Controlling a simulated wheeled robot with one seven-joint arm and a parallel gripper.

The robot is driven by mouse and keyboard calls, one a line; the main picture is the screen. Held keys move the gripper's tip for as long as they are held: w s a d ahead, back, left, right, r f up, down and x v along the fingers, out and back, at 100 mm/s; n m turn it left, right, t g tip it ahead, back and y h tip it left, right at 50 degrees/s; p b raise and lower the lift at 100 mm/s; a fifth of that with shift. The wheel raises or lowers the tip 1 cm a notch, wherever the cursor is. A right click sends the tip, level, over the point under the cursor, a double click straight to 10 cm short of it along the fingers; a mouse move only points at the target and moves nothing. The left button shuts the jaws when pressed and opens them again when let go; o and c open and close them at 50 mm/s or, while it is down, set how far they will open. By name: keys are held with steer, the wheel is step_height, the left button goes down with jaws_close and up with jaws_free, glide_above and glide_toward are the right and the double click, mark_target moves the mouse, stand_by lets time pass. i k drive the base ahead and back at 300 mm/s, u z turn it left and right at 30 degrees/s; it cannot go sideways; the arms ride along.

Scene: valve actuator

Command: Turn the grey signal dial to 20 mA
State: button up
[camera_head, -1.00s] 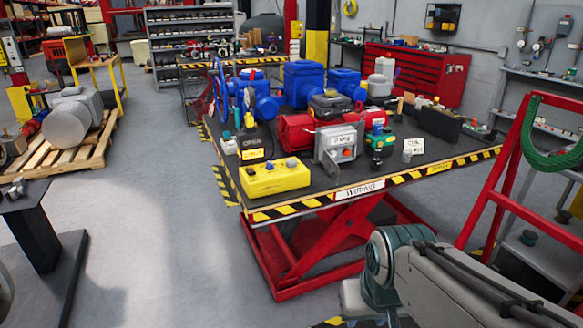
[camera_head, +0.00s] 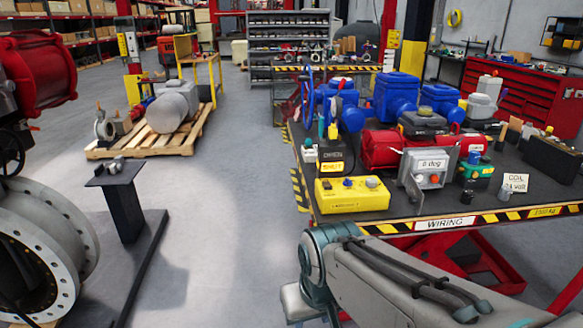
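A yellow control box (camera_head: 352,198) sits at the near left corner of the lift table (camera_head: 300,160). On its top is a grey dial (camera_head: 372,183) at the right, with a blue knob (camera_head: 347,183) to its left. The dial's setting is too small to read. My arm shows at the bottom of the picture, in front of and below the table edge, apart from the box. My gripper is not in view.
A grey box reading "0 deg" (camera_head: 428,163) stands right of the yellow box, before red and blue actuators. A black device (camera_head: 333,155) stands behind it. A large flanged pipe (camera_head: 50,240) and black stand (camera_head: 123,205) are left. Open floor (camera_head: 225,220) lies between.

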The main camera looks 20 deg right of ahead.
mark_target(370, 182)
steer(key=u, duration=0.3)
steer(key=i, duration=0.6)
steer(key=z, duration=0.55)
steer(key=i, duration=0.75)
steer(key=z, duration=0.75)
